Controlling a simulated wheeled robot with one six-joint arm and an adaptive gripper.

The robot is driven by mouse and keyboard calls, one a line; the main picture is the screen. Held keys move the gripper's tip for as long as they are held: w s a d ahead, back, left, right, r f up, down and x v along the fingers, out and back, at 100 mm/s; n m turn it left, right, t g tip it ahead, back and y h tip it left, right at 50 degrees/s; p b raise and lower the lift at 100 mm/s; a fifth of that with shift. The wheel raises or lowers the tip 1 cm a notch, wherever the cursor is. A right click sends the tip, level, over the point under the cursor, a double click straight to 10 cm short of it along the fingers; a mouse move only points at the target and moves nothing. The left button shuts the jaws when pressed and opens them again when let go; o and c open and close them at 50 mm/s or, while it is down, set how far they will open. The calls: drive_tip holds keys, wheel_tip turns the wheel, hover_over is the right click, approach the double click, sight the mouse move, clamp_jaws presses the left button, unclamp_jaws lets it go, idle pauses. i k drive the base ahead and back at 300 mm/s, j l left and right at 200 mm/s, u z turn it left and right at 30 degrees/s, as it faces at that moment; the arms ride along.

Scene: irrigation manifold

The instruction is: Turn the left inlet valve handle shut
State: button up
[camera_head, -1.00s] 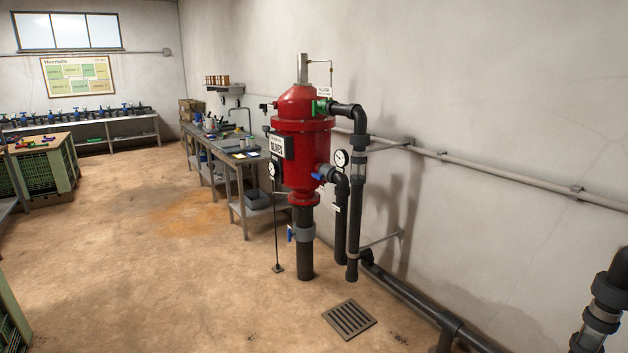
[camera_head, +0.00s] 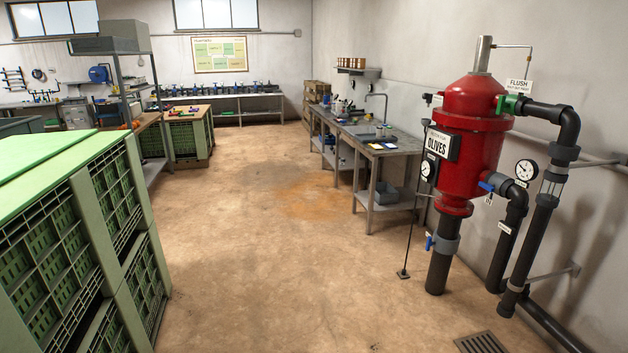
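A red filter tank (camera_head: 468,135) labelled "OLIVES" stands at the right on a black pipe (camera_head: 439,272). A small blue handle (camera_head: 429,242) sits on the grey valve on that pipe, below the tank, and looks roughly upright. A second blue handle (camera_head: 486,186) is on the tank's right-hand outlet, and a green valve (camera_head: 511,104) is at the top by the "FLUSH" sign. Several small blue valves (camera_head: 232,86) line a long bench at the back. I cannot tell which handle is the left inlet one. My gripper is not in view.
Stacked green crates (camera_head: 62,240) fill the left foreground. A grey workbench (camera_head: 385,150) runs along the right wall. A floor drain (camera_head: 481,343) lies in front of the tank. The brown floor (camera_head: 250,250) between is clear.

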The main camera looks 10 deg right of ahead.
sight(488, 186)
drive_tip(key=i+u, duration=0.15)
drive_tip(key=i, duration=1.65)
drive_tip(key=i+j+z, duration=0.15)
drive_tip(key=i+z, duration=0.3)
drive_tip(key=i+j+z, duration=0.45)
drive_tip(key=i, duration=0.15)
drive_tip(key=i+j+z, duration=0.9)
drive_tip(key=k+j, duration=0.05)
drive_tip(key=k, duration=0.05)
